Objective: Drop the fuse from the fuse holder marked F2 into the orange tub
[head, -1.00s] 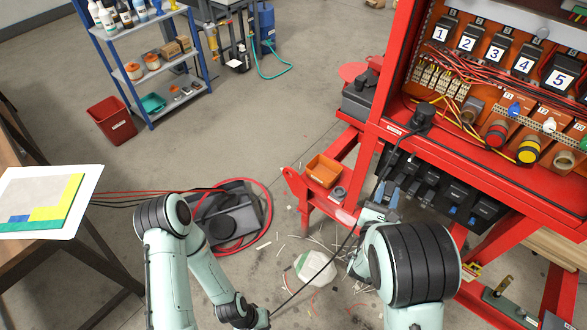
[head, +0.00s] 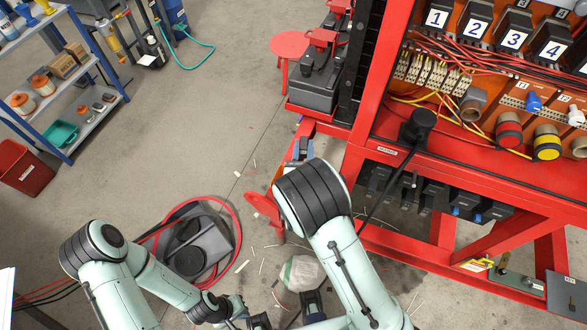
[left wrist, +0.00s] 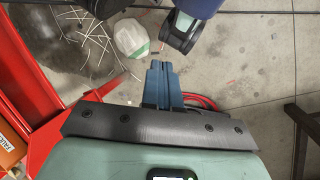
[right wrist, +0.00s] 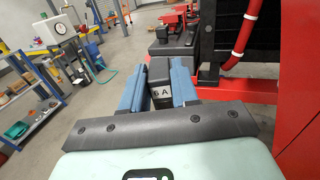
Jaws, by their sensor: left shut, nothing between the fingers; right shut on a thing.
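My right gripper (right wrist: 170,82) is shut on a dark grey block marked "6A" (right wrist: 162,88), seen between its blue fingers in the right wrist view; it looks like the fuse. In the head view the right gripper (head: 304,150) is beyond my right forearm, left of the red skid. My left gripper (left wrist: 161,82) is shut and empty above the floor. I cannot read an F2 mark on any holder.
The red skid frame (head: 385,235) with its open cabinet fills the right. A grey battery-like box (head: 315,90) and a red stool (head: 289,45) stand behind. Cable scraps, a white-green bag (head: 302,272) and a red hose (head: 238,225) lie on the floor.

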